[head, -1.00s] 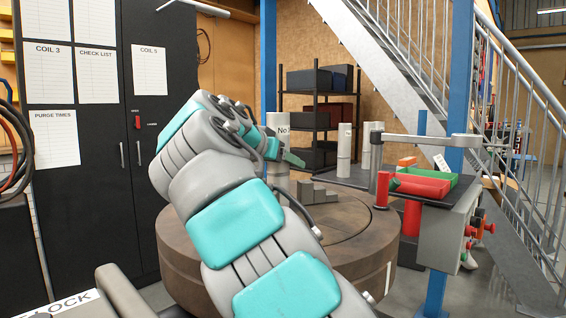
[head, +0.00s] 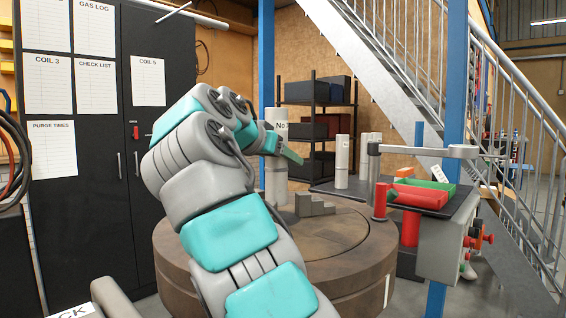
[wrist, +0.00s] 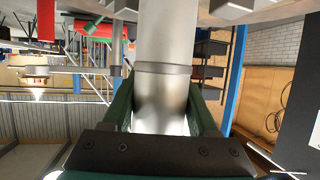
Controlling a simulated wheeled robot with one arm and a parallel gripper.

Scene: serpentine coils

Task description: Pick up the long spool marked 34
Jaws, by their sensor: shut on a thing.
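A tall pale grey spool (head: 276,183) stands upright above the round brown table in the head view. Its label begins "No"; the number after it is not readable. My gripper (head: 288,151) is shut around its upper part, with a green finger showing on the right. My arm hides part of the spool's left side. In the wrist view the spool (wrist: 166,40) runs between the two green fingers of my gripper (wrist: 163,108), with a band around it. I cannot tell whether its bottom touches the table.
A grey stepped block (head: 313,206) sits on the round table (head: 335,238). More pale cylinders (head: 342,160) stand on the dark bench behind. A grey swing arm (head: 425,151), red and green trays (head: 420,198) and a blue post (head: 456,100) are at right. A black cabinet (head: 155,200) is at left.

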